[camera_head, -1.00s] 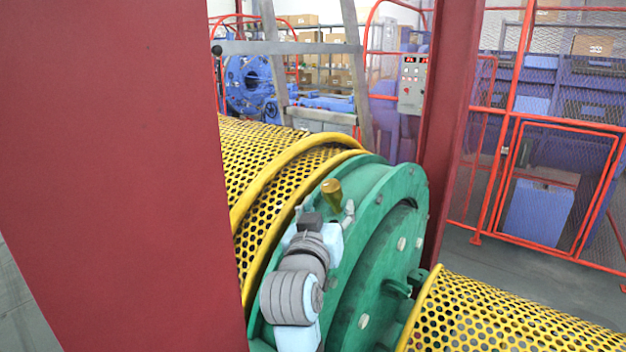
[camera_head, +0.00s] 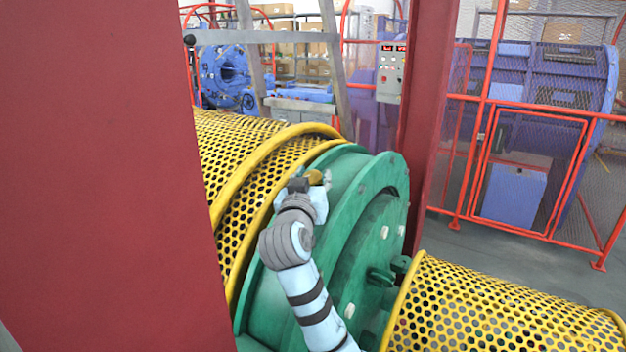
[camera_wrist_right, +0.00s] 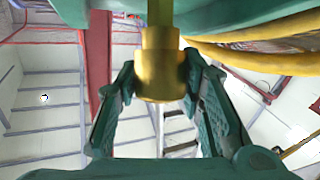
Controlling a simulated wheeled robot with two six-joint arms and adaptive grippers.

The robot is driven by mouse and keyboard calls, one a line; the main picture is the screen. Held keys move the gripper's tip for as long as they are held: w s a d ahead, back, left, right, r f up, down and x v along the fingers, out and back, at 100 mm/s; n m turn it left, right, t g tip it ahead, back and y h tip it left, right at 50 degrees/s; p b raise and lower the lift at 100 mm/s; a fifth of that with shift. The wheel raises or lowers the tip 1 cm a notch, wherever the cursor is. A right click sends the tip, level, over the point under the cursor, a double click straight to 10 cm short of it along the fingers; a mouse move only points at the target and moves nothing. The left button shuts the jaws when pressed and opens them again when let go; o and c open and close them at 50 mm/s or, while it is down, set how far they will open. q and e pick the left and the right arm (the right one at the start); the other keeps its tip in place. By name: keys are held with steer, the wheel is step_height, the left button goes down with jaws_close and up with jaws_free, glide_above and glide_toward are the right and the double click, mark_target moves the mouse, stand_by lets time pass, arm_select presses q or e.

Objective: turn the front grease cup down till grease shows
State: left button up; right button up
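The front grease cup (camera_head: 315,177) is a small brass-coloured cup on top of the green drum ring (camera_head: 352,185). No grease is visible. My left gripper is not in view.
A red post (camera_head: 110,180) fills the left side, and another red column (camera_head: 430,120) stands behind the drum. Yellow perforated guards (camera_head: 250,165) flank the green drum. A red-framed mesh fence (camera_head: 525,170) stands at the back right, with open floor before it.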

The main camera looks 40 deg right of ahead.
steer(key=c, duration=0.5)
steer(key=shift+f, duration=0.1)
steer(key=shift+f+m+g+h+b, duration=0.1)
steer(key=shift+m+g+h+b, duration=0.65)
steer(key=shift+m+b, duration=0.25)
steer(key=m+g+h+b, duration=0.2)
steer(key=m+g+b, duration=0.2)
steer(key=m+g, duration=0.1)
steer(key=shift+g, duration=0.35)
steer(key=m+g, duration=0.2)
steer(key=shift+m+h+b, duration=0.3)
steer(key=shift+h+b, duration=0.05)
steer(key=shift+b, duration=0.05)
steer(key=shift+m+g, duration=1.5)
steer(key=shift+g, duration=0.3)
